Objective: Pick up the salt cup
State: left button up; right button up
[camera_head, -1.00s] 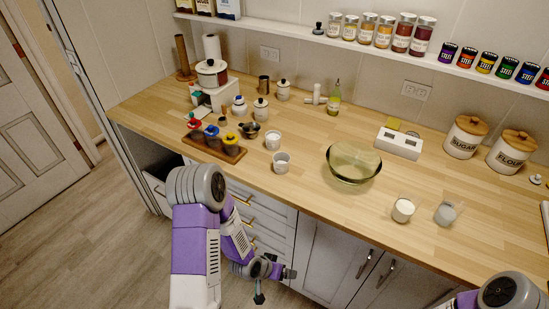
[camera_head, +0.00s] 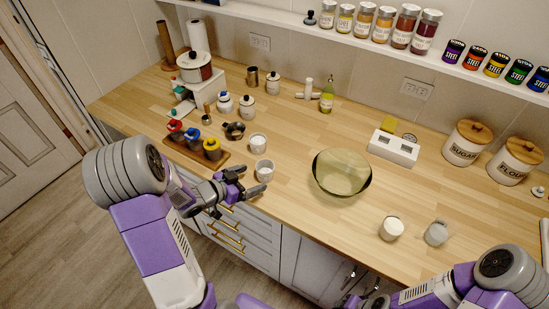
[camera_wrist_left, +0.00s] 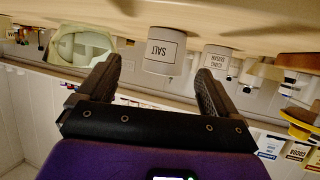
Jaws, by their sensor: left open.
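The salt cup (camera_head: 264,170) is a small white cup standing on the wooden counter near its front edge. In the left wrist view, which looks upside down, the cup (camera_wrist_left: 163,52) shows its SALT label and lies ahead, between the two finger lines. My left gripper (camera_head: 250,182) is open and empty, low at the counter's front edge, just short of the cup. Its dark fingers (camera_wrist_left: 158,70) also show in the left wrist view. My right arm is at the bottom right of the head view; its gripper is cut off or unclear there.
A second white cup (camera_head: 258,142), labelled icing sugar in the wrist view (camera_wrist_left: 218,62), stands behind the salt cup. A glass bowl (camera_head: 342,174) is to the right. White (camera_head: 391,228) and grey (camera_head: 436,233) cups stand farther right.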

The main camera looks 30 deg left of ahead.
aim_at(259, 175)
pick_arm(q)
jog(key=shift+x, duration=1.1)
jog(key=shift+w+d+f+b, duration=0.1)
jog(key=shift+w+f+b, duration=0.2)
jog(key=shift+w, duration=0.25)
jog(key=x, duration=0.2)
jog(key=b+x, duration=0.1)
jog(key=shift+w+f, duration=0.35)
jog(key=shift+w, duration=0.35)
pick_arm(e)
jog(key=shift+w+f, duration=0.2)
jog(key=shift+f, duration=0.5)
pick_arm(q)
jog(key=c, duration=1.1)
jog(key=shift+r, duration=0.1)
